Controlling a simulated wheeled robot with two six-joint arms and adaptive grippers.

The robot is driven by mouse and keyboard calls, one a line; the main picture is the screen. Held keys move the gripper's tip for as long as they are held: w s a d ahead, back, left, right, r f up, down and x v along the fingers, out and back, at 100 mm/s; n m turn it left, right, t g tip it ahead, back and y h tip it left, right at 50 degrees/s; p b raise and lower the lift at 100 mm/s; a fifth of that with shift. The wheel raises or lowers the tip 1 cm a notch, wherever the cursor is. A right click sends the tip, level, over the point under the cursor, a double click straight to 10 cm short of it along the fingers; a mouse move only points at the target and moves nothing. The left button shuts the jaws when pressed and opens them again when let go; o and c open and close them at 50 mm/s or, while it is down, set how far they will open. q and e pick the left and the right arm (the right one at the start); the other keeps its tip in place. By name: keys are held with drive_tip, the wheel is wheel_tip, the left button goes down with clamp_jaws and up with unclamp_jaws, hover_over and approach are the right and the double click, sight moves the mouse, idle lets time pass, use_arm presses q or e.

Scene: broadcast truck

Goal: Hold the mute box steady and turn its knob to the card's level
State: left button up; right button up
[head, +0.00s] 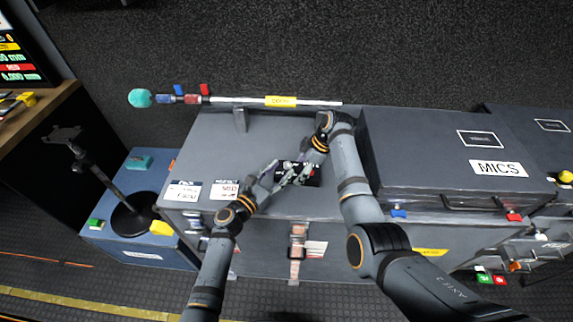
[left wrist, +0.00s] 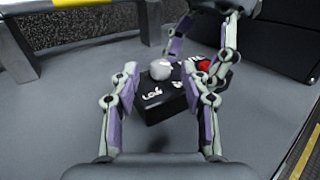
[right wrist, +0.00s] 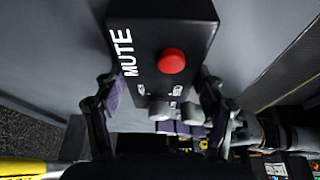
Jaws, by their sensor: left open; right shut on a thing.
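The black mute box (head: 312,174) lies on the grey case top, labelled MUTE in the right wrist view (right wrist: 190,28), with a red button (right wrist: 172,61) and a pale grey knob (right wrist: 160,112). My right gripper (right wrist: 160,88) is shut on the box, a finger on either side. My left gripper (left wrist: 160,69) is open, its fingers either side of the knob (left wrist: 161,70); I cannot tell whether they touch it. The knob's pointer is not readable. A white card (head: 226,190) at the case's front left appears to read MED; another card (head: 185,191) lies beside it.
A closed MICS case (head: 440,145) stands right of the box. A boom pole (head: 310,102) with a teal tip lies along the back edge. A blue case (head: 130,205) with a black stand is at left. Case top between cards and pole is clear.

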use_arm(q)
drive_tip(key=v, duration=0.8)
drive_tip(key=shift+w, duration=0.1)
drive_tip(key=w+d+r+m+g+h, duration=0.4)
drive_tip(key=d+r+m+g+h, duration=0.25)
drive_tip(key=m, duration=0.65)
drive_tip(key=n+g+y, duration=1)
drive_tip(key=n+y, duration=0.2)
drive_tip(key=n, duration=2.3)
approach(287, 164)
drive_tip(key=shift+n+t, duration=0.25)
drive_tip(key=shift+n, duration=0.05)
drive_tip(key=x, duration=0.8)
drive_tip(key=shift+s+f, duration=0.15)
